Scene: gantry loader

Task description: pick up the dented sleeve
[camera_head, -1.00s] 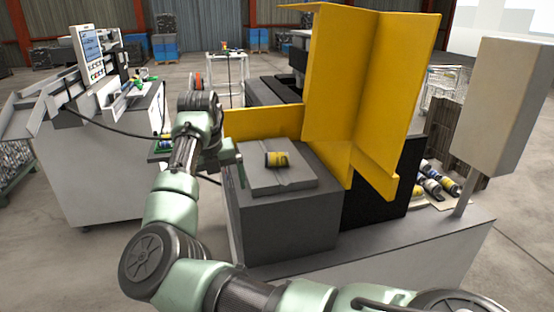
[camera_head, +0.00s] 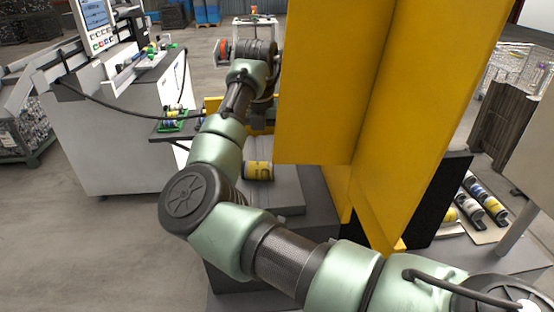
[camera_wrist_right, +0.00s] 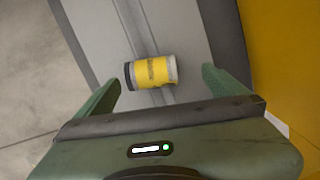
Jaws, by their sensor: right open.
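A short sleeve with a yellow label (camera_head: 258,171) lies on its side on a grey block (camera_head: 287,188) in the head view, partly beside my arm. In the right wrist view the sleeve (camera_wrist_right: 153,72) lies across a groove in the grey top, with a dark left end and a pale right end. I cannot make out a dent clearly. My right gripper (camera_wrist_right: 158,83) is open, its green fingers either side of the sleeve in the picture, apart from it. In the head view my right gripper's fingers are hidden behind its arm. My left gripper is not in view.
Tall yellow guard panels (camera_head: 385,110) stand close right of my right arm and the block. Several other sleeves lie on a pale sheet (camera_head: 490,232) at the right. A green tray (camera_head: 172,126) of small parts sits on a shelf at the left. Open floor lies front left.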

